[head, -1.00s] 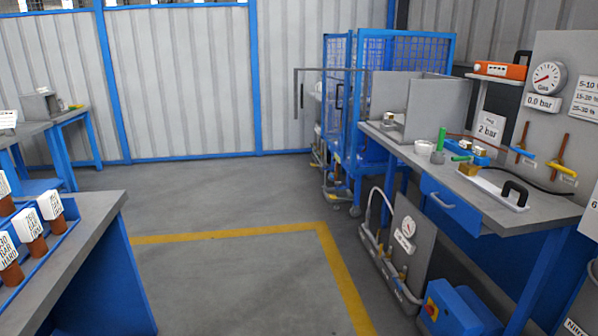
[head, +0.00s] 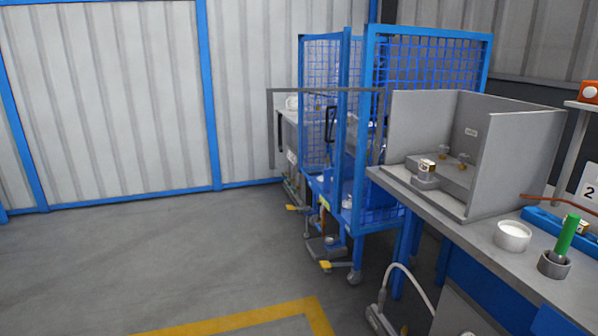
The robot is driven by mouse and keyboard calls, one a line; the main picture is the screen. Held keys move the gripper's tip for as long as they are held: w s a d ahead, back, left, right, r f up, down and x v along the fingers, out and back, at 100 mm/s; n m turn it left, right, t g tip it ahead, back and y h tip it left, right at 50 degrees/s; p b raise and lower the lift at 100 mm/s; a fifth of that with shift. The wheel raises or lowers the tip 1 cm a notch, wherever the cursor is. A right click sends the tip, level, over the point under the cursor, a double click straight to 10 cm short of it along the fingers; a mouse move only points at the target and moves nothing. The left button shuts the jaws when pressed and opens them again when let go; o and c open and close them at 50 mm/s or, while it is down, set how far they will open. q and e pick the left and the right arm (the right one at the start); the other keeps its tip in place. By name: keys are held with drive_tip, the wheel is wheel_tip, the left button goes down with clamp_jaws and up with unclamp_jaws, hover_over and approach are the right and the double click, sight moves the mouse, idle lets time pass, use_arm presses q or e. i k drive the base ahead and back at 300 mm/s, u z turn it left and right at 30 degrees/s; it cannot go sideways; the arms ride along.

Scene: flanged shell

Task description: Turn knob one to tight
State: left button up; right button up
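No knob marked one can be made out for certain. On the bench at the right, a grey three-sided enclosure (head: 510,150) holds a small block fixture (head: 427,172) with a brass-and-white top. Two small brass fittings, one of them here (head: 463,160), stand behind it near the back wall. They are too small to tell whether they are knobs. Neither of my grippers is in view.
A blue mesh cage (head: 425,70) on castors stands left of the bench (head: 455,235). A white cup (head: 513,236) and a green-handled tool (head: 567,236) in a grey holder stand on the bench. The floor (head: 150,260) at left is clear.

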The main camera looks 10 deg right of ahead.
sight(442, 148)
drive_tip(key=z, duration=0.55)
drive_tip(key=i, duration=2.85)
drive_tip(key=z, duration=0.6)
